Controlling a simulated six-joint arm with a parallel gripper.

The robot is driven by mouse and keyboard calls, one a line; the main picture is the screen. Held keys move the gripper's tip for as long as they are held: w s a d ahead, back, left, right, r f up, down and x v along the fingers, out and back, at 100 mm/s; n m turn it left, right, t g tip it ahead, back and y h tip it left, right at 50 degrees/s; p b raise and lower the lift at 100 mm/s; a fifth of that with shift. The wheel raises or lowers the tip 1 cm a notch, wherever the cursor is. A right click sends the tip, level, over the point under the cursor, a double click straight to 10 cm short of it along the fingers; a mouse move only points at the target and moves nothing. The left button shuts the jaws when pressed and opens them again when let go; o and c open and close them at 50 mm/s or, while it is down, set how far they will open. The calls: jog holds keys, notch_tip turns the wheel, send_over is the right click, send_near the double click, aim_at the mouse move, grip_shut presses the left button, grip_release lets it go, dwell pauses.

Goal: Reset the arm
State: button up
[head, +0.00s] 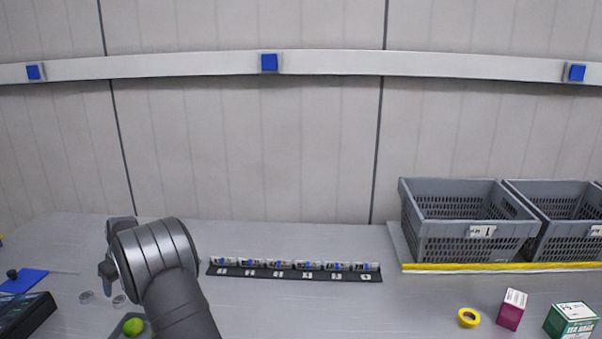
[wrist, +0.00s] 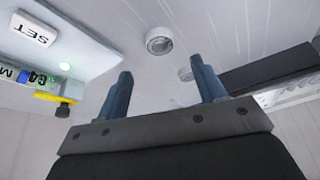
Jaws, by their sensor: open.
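My arm rises from the bottom of the head view, left of centre, and bends toward the left. My gripper shows there only in part as a bluish finger (head: 107,270), beside the arm's grey joint. In the wrist view my gripper (wrist: 161,66) has two blue fingers set well apart, with nothing held between them. The gripper is open and empty.
A dark labelled rack (head: 295,274) lies right of my arm. Grey crates (head: 465,250) stand at the right behind a yellow strip. Yellow tape (head: 468,317), a magenta box (head: 511,309) and a green box (head: 571,320) lie in front. A green round thing (head: 133,326) is beside my arm.

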send_near(120, 299)
jog(key=x, duration=0.8)
notch_tip(120, 299, up, 5)
jog(key=shift+f, duration=0.2)
jog(key=w+d+r, duration=0.3)
jog(key=d+r, duration=0.4)
jog(key=d, duration=0.4)
jog(key=s+a+f+n, duration=0.1)
jog(key=s+a, duration=0.4)
jog(key=s, duration=0.6)
jog(key=shift+g, duration=0.3)
jog(key=s+a+f, duration=0.1)
jog(key=a+f, duration=0.1)
jog(key=a, duration=0.1)
jog(key=s+a+f, duration=0.1)
jog(key=a+f, duration=0.1)
jog(key=a, duration=0.1)
jog(key=s+a+f, duration=0.1)
jog(key=a+f, duration=0.1)
jog(key=a, duration=0.1)
jog(key=shift+s+f, duration=0.1)
jog(key=shift+s, duration=0.2)
jog(key=x, duration=0.3)
jog(key=shift+s+f, duration=0.2)
jog(key=shift+s, duration=0.1)
jog(key=shift+f, duration=0.65)
